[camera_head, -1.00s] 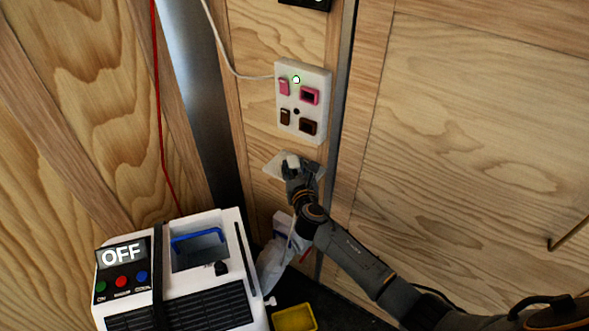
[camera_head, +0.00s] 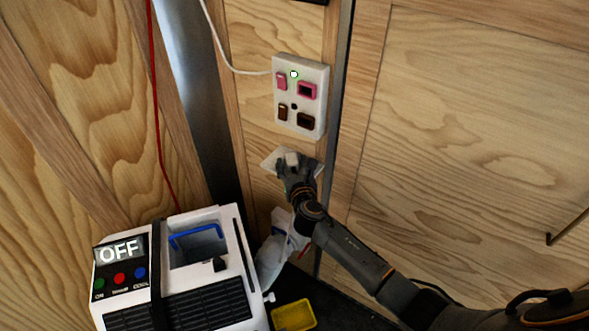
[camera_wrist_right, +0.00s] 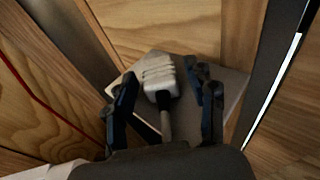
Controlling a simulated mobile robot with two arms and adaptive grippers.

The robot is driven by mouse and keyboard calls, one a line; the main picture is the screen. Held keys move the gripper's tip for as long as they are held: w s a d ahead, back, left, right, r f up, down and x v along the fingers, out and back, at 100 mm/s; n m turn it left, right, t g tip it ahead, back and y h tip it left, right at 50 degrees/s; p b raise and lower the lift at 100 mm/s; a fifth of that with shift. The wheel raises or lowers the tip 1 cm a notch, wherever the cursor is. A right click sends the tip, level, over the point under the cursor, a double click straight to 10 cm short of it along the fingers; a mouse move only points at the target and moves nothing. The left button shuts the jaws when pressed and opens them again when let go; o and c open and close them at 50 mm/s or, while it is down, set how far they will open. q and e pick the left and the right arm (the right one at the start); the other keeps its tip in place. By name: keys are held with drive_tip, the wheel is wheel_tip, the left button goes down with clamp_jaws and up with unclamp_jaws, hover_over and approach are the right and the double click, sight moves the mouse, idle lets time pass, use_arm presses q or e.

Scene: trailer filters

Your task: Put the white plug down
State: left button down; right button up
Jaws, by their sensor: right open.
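The white plug (camera_wrist_right: 158,80) lies on a small pale shelf (camera_wrist_right: 226,84) in the right wrist view, its grey cord end pointing back toward my palm. In the head view the plug (camera_head: 292,158) shows as a small white block at my fingertips. My right gripper (camera_wrist_right: 162,88) is open, with one finger on each side of the plug and a gap visible beside it. In the head view my right gripper (camera_head: 294,168) is at the shelf (camera_head: 270,160), below the wall socket panel, and covers part of the shelf. My left gripper is not in view.
A white socket panel (camera_head: 301,97) with a green light is on the wall above the shelf. A white machine reading OFF (camera_head: 180,275) stands at lower left. A yellow tray (camera_head: 293,316) and a whitish bag (camera_head: 270,262) are below the arm.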

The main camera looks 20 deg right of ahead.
drive_tip(key=shift+r+p, duration=0.4)
drive_tip(key=shift+r, duration=0.3)
drive_tip(key=v, duration=1.2)
drive_tip(key=shift+f, duration=0.3)
drive_tip(key=s+d+f+m+g, duration=0.1)
drive_tip(key=s+f+m+g, duration=0.3)
drive_tip(key=f, duration=0.6)
drive_tip(key=s+d+f+m+g, duration=0.15)
drive_tip(key=s+f+m, duration=0.35)
drive_tip(key=f, duration=0.5)
drive_tip(key=s+d+f+m+g, duration=0.2)
drive_tip(key=s+f+m, duration=0.25)
drive_tip(key=f, duration=0.65)
drive_tip(key=s+f+m+g, duration=0.2)
drive_tip(key=s+f+m, duration=0.3)
drive_tip(key=s, duration=0.6)
drive_tip(key=s+f+m+g+y, duration=0.1)
drive_tip(key=s+f+m+g, duration=0.2)
drive_tip(key=s, duration=0.9)
drive_tip(key=s+f+m+g+y, duration=0.1)
drive_tip(key=s+f+m+g, duration=0.1)
drive_tip(key=s+f+m, duration=0.7)
drive_tip(key=shift+s+m, duration=0.85)
drive_tip(key=shift+s, duration=0.4)
drive_tip(key=shift+f, duration=0.1)
